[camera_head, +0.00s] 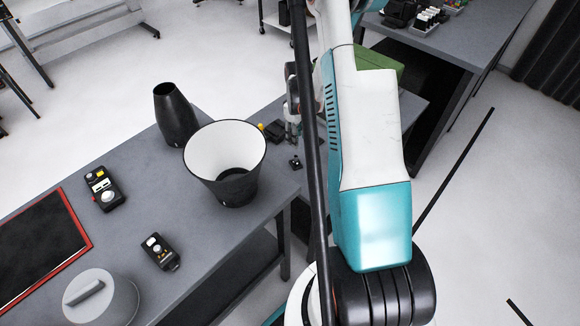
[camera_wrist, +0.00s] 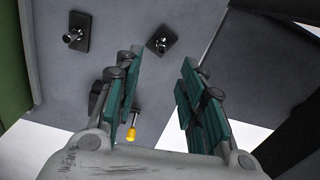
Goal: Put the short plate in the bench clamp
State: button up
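In the head view my gripper (camera_head: 292,122) is above the table's far right part, partly behind my arm. A dark device with a yellow tip (camera_head: 274,130) sits just left of it and may be the bench clamp. Its yellow tip (camera_wrist: 131,133) shows beside the left finger in the wrist view, the rest mostly hidden. Two small black square bases with metal pegs (camera_wrist: 77,33) (camera_wrist: 161,41) are on the table. I cannot identify the short plate.
A white-lined bucket (camera_head: 228,165) and a black vase-like vessel (camera_head: 175,115) stand left of my gripper. Two handheld devices (camera_head: 104,188) (camera_head: 160,252), a grey lidded round thing (camera_head: 100,298) and a red-edged black panel (camera_head: 76,215) occupy the near left. A green box (camera_head: 378,60) is behind my arm.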

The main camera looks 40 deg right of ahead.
aim_at(296, 156)
notch_tip(296, 156, down, 6)
jog(key=shift+f+b, duration=0.15)
jog(key=shift+b, duration=0.75)
jog(key=shift+a+f+b, duration=0.15)
jog(key=shift+f+b, duration=1.35)
jog(key=shift+f, duration=1.15)
jog(key=shift+r, duration=0.1)
grip_shut()
